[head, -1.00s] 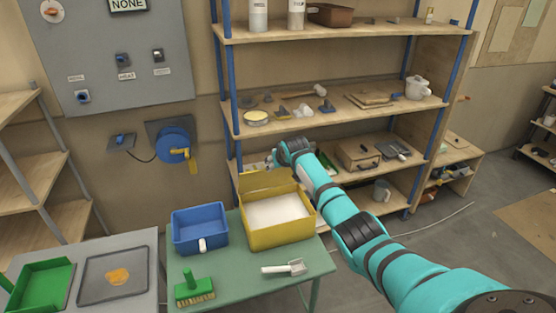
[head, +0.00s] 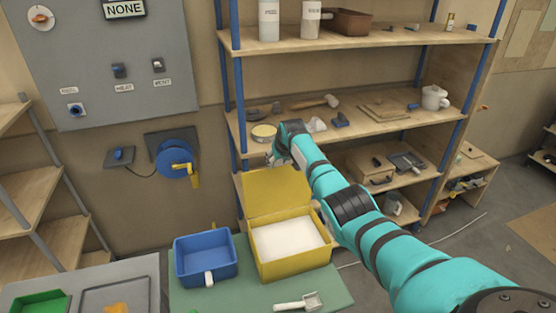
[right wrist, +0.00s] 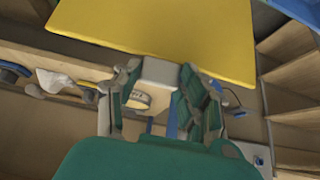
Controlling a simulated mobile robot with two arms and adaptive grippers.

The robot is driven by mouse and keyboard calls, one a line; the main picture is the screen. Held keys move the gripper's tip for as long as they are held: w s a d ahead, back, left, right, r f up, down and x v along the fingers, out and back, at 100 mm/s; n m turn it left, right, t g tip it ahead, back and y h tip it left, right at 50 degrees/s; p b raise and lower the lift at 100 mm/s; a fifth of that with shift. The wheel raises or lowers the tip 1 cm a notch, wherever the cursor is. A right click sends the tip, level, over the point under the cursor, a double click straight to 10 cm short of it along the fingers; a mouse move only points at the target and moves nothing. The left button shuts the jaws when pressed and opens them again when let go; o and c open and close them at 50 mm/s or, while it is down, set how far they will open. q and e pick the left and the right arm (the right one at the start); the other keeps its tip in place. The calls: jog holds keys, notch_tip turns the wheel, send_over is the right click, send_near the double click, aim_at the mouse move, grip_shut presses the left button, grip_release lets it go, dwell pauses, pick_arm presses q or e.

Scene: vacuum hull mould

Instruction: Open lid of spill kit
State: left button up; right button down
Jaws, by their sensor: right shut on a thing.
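The spill kit is a yellow box (head: 294,268) on the green table, open and showing white contents (head: 288,238). Its yellow lid (head: 277,194) stands raised at the box's back edge, its inner face showing. The lid also fills the top of the right wrist view (right wrist: 165,30). My right gripper (head: 279,156) is at the lid's top edge. In the right wrist view, its fingers are shut on a pale block-like handle (right wrist: 158,80) at the lid's edge. The fingertips are small and partly hidden in the head view. My left gripper is not in view.
A blue bin (head: 205,259) stands left of the kit, and a white scoop (head: 299,302) lies in front. A wooden shelf (head: 360,118) with tools rises close behind the lid and my right gripper. A blue reel (head: 176,160) is on the wall.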

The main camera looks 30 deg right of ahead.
jog(key=shift+w+r, duration=0.2)
jog(key=shift+r, duration=0.05)
jog(key=c, duration=1.2)
grip_release()
jog(key=o, duration=0.5)
jog(key=shift+s+f, duration=0.1)
jog(key=v, duration=1.2)
